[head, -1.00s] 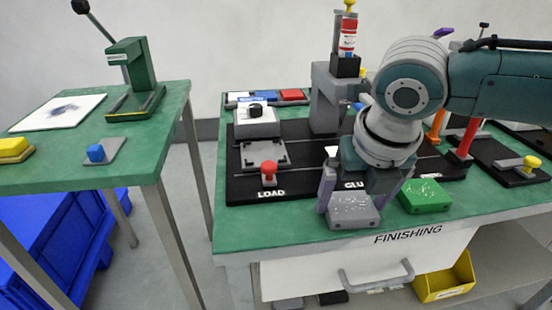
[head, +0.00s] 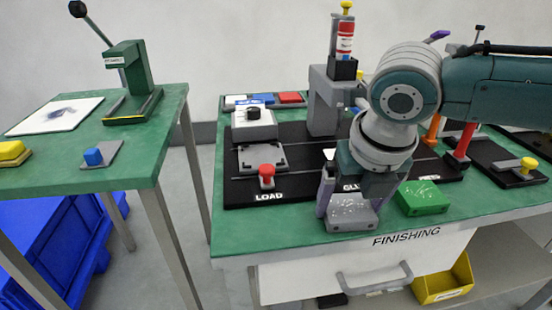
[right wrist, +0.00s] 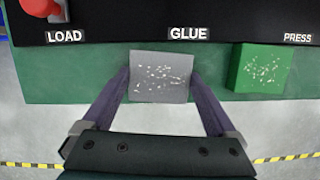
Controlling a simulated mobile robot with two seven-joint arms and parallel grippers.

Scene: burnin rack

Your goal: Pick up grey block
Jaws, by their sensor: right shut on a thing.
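The grey block (head: 350,214) has white speckles on its top and is at the front edge of the green finishing table. My right gripper (head: 346,206) is shut on it, with one finger on each side. In the right wrist view the grey block (right wrist: 160,77) sits between the two purple-grey fingers (right wrist: 160,88), below the GLUE label. I cannot tell whether the block is clear of the table top. My left gripper is not in view.
A green speckled block (head: 421,197) lies just right of the grey block. A red button (head: 267,171) is by the LOAD label at left. The glue station (head: 326,105) stands behind. A side table (head: 95,140) with a green press (head: 132,85) stands at left, across a gap.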

